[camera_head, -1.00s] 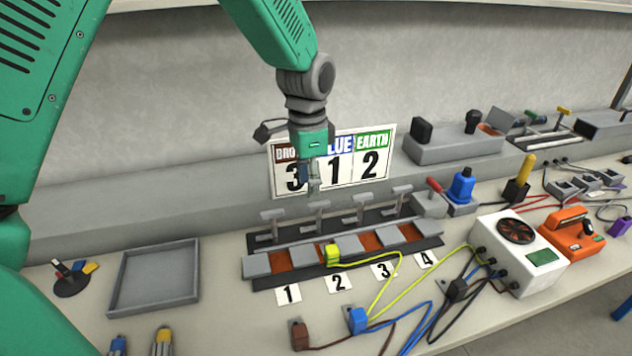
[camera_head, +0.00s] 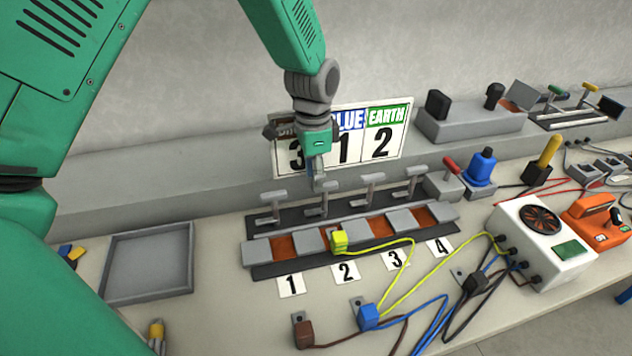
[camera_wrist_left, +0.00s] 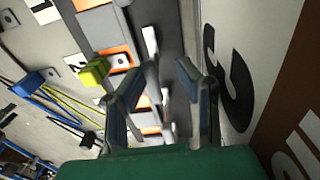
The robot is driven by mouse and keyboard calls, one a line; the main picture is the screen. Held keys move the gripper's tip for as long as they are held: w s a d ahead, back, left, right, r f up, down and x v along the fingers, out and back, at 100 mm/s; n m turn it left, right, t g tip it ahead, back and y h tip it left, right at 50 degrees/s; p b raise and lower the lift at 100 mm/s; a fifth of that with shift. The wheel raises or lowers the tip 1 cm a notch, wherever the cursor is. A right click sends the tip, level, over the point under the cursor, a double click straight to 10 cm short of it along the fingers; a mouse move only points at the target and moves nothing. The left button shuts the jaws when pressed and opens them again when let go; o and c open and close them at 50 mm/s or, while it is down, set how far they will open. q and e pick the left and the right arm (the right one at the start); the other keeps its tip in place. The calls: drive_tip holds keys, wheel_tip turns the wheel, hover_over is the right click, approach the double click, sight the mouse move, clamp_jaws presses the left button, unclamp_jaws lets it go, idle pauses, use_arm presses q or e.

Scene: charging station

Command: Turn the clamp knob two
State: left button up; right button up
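A row of grey T-shaped clamp knobs stands behind the terminal blocks numbered 1 to 4. Clamp knob two (camera_head: 323,203) stands behind block 2, with its top partly hidden by my left gripper (camera_head: 319,184). The gripper points down at that knob. In the left wrist view, the left gripper (camera_wrist_left: 159,76) has its two fingers apart, with a blurred grey post between them that looks like a knob; I cannot tell whether they touch it. A yellow plug (camera_head: 340,241) sits at block 2, with a yellow-green cable. My right gripper is not in view.
A sign (camera_head: 345,145) stands close behind the gripper. A grey empty tray (camera_head: 150,265) lies to the left. Blue (camera_head: 370,318) and brown (camera_head: 304,335) plugs lie in front. A white box with a fan (camera_head: 540,240) stands to the right.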

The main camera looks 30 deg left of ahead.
sight(326, 185)
use_arm(q)
drive_tip(key=d, duration=0.1)
drive_tip(key=d+f, duration=0.1)
drive_tip(key=d, duration=0.1)
drive_tip(key=shift+w+f+y, duration=0.2)
drive_tip(key=shift+f+y, duration=0.1)
drive_tip(key=shift+w+d, duration=0.1)
drive_tip(key=shift+d, duration=0.15)
drive_tip(key=shift+r, duration=0.15)
drive_tip(key=shift+c, duration=0.3)
drive_tip(key=shift+s+a, duration=0.2)
drive_tip(key=shift+a, duration=0.2)
drive_tip(key=c, duration=0.7)
drive_tip(key=shift+s+a, duration=0.15)
drive_tip(key=shift+a, duration=0.6)
clamp_jaws()
drive_tip(key=shift+d, duration=0.4)
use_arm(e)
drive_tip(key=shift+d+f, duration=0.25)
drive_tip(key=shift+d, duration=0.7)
